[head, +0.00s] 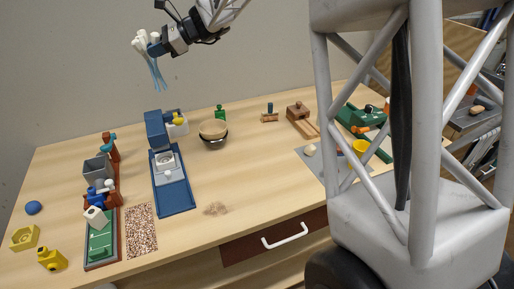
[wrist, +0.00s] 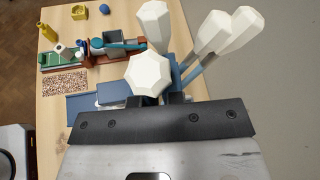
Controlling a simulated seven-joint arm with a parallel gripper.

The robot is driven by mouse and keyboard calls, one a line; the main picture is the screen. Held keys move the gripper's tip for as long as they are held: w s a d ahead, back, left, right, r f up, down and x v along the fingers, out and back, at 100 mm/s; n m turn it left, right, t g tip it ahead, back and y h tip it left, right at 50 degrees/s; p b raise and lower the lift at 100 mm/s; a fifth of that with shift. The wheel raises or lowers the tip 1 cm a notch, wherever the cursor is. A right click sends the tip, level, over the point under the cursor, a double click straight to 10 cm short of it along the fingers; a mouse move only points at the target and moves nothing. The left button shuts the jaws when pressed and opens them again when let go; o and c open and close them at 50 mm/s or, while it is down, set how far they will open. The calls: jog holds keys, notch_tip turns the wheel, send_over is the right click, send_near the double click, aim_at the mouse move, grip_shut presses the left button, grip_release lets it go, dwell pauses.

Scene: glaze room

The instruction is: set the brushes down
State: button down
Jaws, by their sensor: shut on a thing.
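My gripper (head: 158,46) is high above the back left of the table in the head view, shut on the bunch of brushes (head: 157,76). The brushes have white faceted ends up and thin blue parts hanging down, clear of everything below. In the wrist view several white ends of the brushes (wrist: 149,76) rise just beyond my gripper (wrist: 165,98). The jaws' grip on them is partly hidden there.
Below stand a blue device (head: 174,200), a dark bowl with a tan top (head: 213,141), a grey bin on a brown stand (head: 97,170) and a green bottle (head: 220,114). A speckled mat (head: 141,232) lies at the front left. The table's middle (head: 260,170) is largely clear.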

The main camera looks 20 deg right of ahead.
jog(key=s+d+f+m+t+h, duration=0.1)
jog(key=s+d+m+t, duration=0.1)
jog(key=s+d, duration=1.15)
jog(key=s+d+f+m+t, duration=0.1)
jog(key=s+d+t, duration=0.1)
jog(key=s+d, duration=1.15)
notch_tip(320, 180, down, 16)
jog(key=s+a, duration=0.2)
jog(key=shift+s+a, duration=0.2)
jog(key=shift+a, duration=0.15)
jog(key=w+d, duration=0.1)
jog(key=w, duration=0.6)
jog(key=w+d+f, duration=0.1)
jog(key=w+d, duration=0.1)
jog(key=w, duration=0.6)
jog(key=shift+w+d+f, duration=0.25)
jog(key=shift+w, duration=0.05)
